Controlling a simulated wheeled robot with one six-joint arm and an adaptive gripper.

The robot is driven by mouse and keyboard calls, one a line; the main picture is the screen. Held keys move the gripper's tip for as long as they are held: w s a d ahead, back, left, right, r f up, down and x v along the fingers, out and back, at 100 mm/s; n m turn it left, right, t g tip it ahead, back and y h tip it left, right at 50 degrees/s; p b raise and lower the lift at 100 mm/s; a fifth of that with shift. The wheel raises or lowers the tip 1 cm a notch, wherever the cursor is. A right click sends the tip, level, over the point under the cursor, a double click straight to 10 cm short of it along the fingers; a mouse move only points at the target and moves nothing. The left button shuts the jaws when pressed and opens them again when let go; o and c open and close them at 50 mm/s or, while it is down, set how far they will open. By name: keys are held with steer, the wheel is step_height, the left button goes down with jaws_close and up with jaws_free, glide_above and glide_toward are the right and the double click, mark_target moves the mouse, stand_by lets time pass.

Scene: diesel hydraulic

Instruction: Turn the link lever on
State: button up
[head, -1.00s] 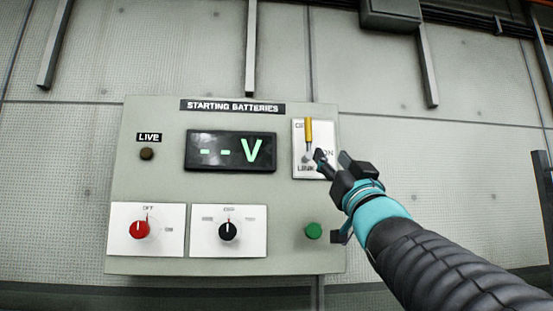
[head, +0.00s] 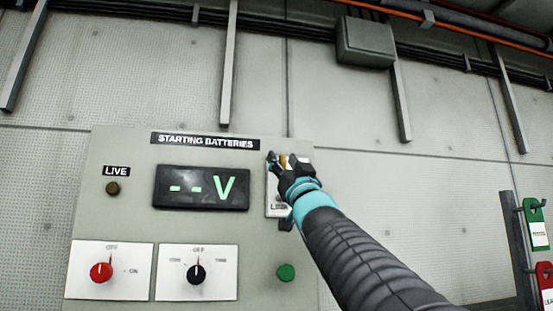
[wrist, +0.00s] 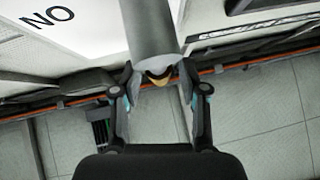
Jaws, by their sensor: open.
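The link lever (head: 284,161) has a yellow handle and sits on a white plate (head: 272,203) at the panel's upper right. In the head view my gripper (head: 277,165) covers most of the plate and lever, so the lever's angle is hard to see. In the wrist view a grey shaft (wrist: 152,25) comes down from the top, with a yellow bit at its lower end. My gripper (wrist: 160,82) is open there, one finger on each side of that end. I cannot tell whether either finger touches it. The "ON" lettering shows upside down at upper left.
The panel carries a display (head: 202,187) reading "--V", a red knob (head: 101,272), a black knob (head: 196,272), a green button (head: 285,272) and a dark LIVE lamp (head: 112,188). A grey post with tags (head: 536,224) stands at right.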

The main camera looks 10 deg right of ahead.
steer(key=shift+w+r, duration=0.3)
jaws_close()
